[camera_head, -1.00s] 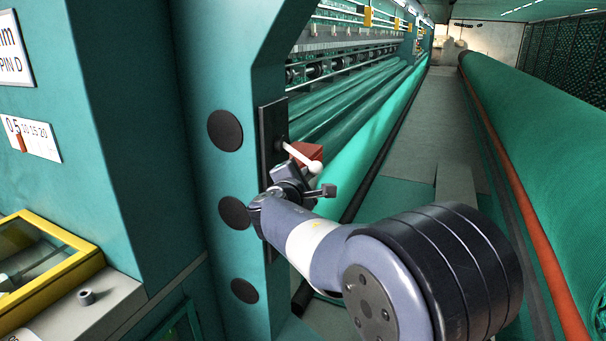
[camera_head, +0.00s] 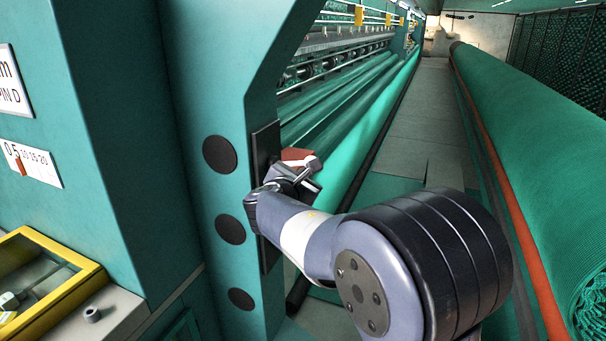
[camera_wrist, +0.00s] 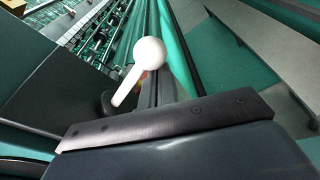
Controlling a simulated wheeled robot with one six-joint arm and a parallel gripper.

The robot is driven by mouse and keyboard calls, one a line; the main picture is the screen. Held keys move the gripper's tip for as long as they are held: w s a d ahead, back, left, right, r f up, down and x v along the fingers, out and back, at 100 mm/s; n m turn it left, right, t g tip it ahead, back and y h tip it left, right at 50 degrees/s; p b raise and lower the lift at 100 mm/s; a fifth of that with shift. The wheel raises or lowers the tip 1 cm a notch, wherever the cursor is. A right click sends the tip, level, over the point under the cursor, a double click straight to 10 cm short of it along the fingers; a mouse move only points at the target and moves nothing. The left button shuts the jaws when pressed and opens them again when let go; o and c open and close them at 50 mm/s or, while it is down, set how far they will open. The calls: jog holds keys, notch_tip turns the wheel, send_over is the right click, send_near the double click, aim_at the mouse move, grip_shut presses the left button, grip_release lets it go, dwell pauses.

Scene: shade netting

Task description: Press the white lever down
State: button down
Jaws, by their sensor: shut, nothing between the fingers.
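The white lever (camera_wrist: 128,88) shows in the wrist view as a short stem with a round white ball (camera_wrist: 150,53) on its end. In the head view the lever is mostly hidden by my gripper (camera_head: 308,172), which is at the black mounting plate (camera_head: 265,144) on the teal machine post. In the wrist view the dark end of my gripper (camera_wrist: 165,122) crosses the lower part of the picture, and the ball appears just beyond it. My gripper is shut and holds nothing. I cannot tell whether it touches the lever.
A red block (camera_head: 297,154) sits right behind my gripper. The teal post (camera_head: 190,200) stands close on the left, with a yellow-framed box (camera_head: 75,262) in front. Green netting rolls run back beside the aisle (camera_head: 415,125), and a large roll (camera_head: 525,110) lies on the right.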

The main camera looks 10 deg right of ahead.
jog(key=shift+w+a+r, duration=0.1)
jog(key=shift+r, duration=1.25)
notch_tip(320, 180, down, 5)
jog(key=b, duration=0.4)
jog(key=r+b+v, duration=0.1)
jog(key=v, duration=0.8)
jog(key=shift+a, duration=0.45)
jog(key=shift+w, duration=0.15)
